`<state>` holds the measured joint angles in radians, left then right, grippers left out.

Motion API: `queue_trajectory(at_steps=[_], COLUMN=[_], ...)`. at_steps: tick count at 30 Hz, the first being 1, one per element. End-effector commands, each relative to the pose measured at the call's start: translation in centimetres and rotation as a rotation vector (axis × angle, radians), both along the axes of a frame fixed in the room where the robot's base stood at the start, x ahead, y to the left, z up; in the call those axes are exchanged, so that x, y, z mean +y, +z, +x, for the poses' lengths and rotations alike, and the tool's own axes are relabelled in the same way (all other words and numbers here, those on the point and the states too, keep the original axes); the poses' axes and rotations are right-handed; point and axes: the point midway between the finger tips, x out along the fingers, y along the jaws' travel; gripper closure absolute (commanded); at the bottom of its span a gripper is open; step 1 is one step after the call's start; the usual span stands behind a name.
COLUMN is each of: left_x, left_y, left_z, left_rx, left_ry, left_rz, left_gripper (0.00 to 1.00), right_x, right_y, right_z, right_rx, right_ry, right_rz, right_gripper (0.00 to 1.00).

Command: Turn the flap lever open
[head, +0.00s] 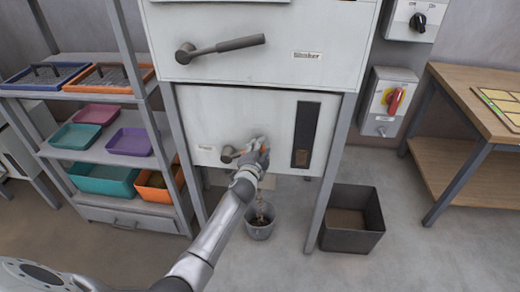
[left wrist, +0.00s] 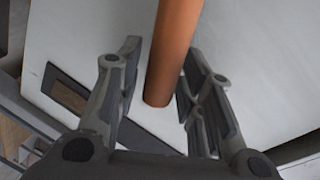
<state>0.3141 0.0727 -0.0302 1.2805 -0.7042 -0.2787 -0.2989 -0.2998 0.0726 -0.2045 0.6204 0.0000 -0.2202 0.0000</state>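The lower lever has a grey hub (head: 228,155) on the white lower panel (head: 245,110) of the machine. Its handle runs right into my left gripper (head: 258,150), which covers most of it. In the left wrist view the orange handle (left wrist: 172,55) lies between the two fingers of my left gripper (left wrist: 160,95). The fingers stand apart, with a gap on the handle's left; contact on its right is unclear. A second lever (head: 220,47), dark grey, is on the upper panel, pointing right. My right gripper is not in view.
A grey bucket (head: 260,222) stands on the floor below the panel, and a dark open bin (head: 352,238) stands to its right. A dark window slot (head: 305,135) is right of the gripper. A tray shelf (head: 115,150) is left; a wooden workbench (head: 475,105) is right.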

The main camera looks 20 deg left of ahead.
Motion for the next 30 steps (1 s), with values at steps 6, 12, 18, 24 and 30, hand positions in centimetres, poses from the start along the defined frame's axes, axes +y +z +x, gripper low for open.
queue_trajectory(at_steps=[6, 12, 18, 24, 30], left_x=[0.0, 0.0, -0.4, -1.1, -1.7], left_y=[0.0, 0.0, 0.3, 0.9, 1.5], left_z=[0.0, -0.3, -2.3, -5.6, -8.9], left_rx=[0.0, 0.001, 0.0, 0.001, 0.001], left_ry=[0.001, 0.0, 0.0, -0.001, 0.0], left_rz=[0.0, 0.0, 0.001, 0.001, 0.0], left_gripper=[0.56, 0.56, 0.56, 0.56, 0.56], right_x=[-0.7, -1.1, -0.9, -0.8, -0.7], right_y=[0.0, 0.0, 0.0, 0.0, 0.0], right_z=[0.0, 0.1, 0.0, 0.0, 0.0], right_rx=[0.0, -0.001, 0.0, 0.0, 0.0], right_ry=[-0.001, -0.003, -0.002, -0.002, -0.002], right_rz=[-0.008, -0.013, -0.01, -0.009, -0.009], right_gripper=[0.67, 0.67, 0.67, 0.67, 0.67])
